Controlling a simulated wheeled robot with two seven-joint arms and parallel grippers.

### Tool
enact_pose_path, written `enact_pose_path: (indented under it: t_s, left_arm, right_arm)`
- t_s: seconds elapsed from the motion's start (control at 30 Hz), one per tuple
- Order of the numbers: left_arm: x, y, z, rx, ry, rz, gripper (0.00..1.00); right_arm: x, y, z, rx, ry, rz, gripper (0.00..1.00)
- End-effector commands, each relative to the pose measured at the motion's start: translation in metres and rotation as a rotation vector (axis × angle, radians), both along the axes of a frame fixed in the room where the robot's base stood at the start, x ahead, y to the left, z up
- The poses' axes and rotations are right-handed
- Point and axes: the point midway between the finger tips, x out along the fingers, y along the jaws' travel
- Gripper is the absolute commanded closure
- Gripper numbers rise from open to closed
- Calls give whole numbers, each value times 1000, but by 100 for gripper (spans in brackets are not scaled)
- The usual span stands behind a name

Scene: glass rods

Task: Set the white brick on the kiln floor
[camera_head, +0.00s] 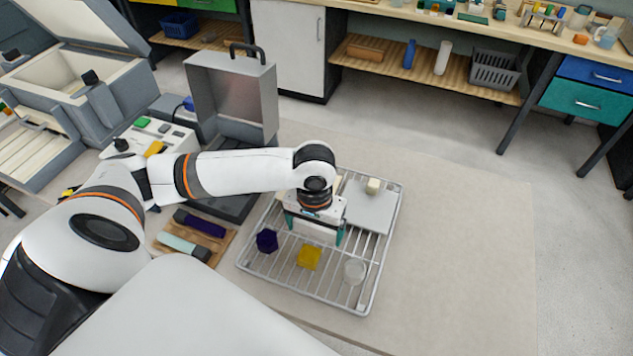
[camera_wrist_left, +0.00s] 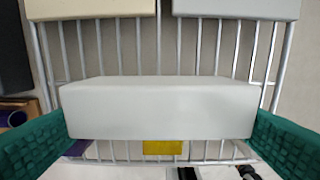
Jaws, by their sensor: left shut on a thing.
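My left gripper (camera_head: 314,228) is over the wire rack (camera_head: 345,300), its teal fingers closed on the two ends of the white brick (camera_head: 315,235). In the left wrist view the brick (camera_wrist_left: 160,108) lies level across between the fingers, with the rack bars behind and below it. I cannot tell whether it touches the rack. A large pale box with a raised lid and cream inner walls (camera_head: 112,88), which looks like the kiln, stands at the upper left. Its floor is hard to make out. My right gripper is not in view.
A pale slab (camera_head: 368,213) with a small cream block (camera_head: 373,186) lies on the rack. A metal case with an upright lid (camera_head: 232,95) stands behind my arm.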

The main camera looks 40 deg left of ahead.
Motion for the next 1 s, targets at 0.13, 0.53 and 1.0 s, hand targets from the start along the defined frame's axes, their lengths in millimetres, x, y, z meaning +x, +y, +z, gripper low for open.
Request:
enact_pose_path:
  t_s: [0.13,0.53,1.0]
  left_arm:
    - [-1,0,-12,1,2,-1,40]
    - [0,0,-39,0,-2,-1,40]
    - [0,0,-40,0,-2,-1,0]
  right_arm:
    - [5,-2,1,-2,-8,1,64]
    - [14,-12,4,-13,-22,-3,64]
    - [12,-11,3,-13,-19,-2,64]
